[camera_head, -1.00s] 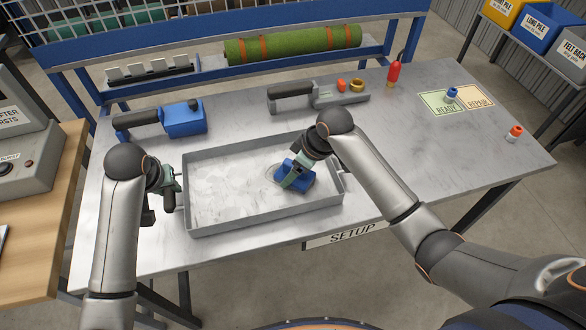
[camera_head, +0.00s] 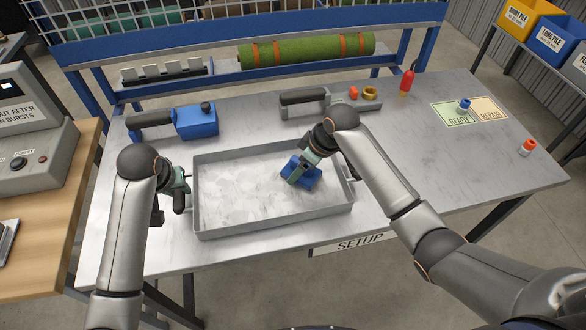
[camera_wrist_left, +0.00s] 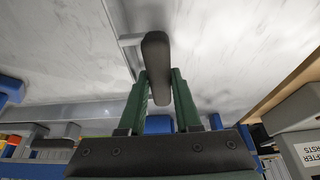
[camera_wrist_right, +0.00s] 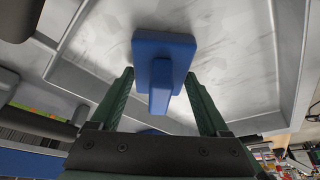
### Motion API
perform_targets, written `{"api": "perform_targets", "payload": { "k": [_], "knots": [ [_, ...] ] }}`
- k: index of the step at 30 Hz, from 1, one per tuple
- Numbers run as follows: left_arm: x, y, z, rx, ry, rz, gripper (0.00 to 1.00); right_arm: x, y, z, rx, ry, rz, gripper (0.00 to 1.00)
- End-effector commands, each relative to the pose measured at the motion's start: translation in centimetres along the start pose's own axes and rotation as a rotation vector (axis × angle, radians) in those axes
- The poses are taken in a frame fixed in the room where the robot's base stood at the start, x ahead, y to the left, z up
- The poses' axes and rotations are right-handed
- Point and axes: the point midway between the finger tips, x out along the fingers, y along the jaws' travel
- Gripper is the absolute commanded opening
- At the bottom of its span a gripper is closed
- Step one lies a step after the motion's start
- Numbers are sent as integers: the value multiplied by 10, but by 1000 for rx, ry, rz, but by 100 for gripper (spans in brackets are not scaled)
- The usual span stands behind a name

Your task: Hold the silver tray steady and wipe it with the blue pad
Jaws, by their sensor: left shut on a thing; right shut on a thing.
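The silver tray (camera_head: 280,222) lies on the bench, a shallow rectangle with pale whitish patches on its floor. My left gripper (camera_head: 182,189) is shut on the dark handle (camera_wrist_left: 156,70) at the tray's left end; the handle shows between its fingers in the left wrist view. My right gripper (camera_head: 297,172) is over the tray's right half, shut on the grip of the blue pad (camera_head: 311,179). The pad also shows in the right wrist view (camera_wrist_right: 180,48). It appears to rest on the tray floor, but its underside is hidden.
Behind the tray lie a blue tool (camera_head: 196,122) with a dark handle and a grey tool (camera_head: 303,99). The bench right of the tray is mostly clear.

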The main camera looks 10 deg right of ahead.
Motion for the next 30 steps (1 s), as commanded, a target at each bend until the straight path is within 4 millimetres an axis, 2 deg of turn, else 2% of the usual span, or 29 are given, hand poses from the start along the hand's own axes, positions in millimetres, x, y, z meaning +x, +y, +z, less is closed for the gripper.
{"api": "perform_targets", "payload": {
  "k": [4,17,20,21,30],
  "knots": [
    [-1,0,-1,0,3,1,0,-3,8,8,0,-4,1,27],
    [-1,0,-1,0,3,1,0,9,-23,-20,-1,-2,-2,27],
    [-1,0,-1,0,3,1,0,1,-22,-24,-1,1,2,27],
    [-1,0,-1,0,3,1,0,-10,-22,-29,-2,3,4,27],
    [-1,0,-1,-1,3,1,0,-34,-22,-38,0,2,2,27]
  ]
}}
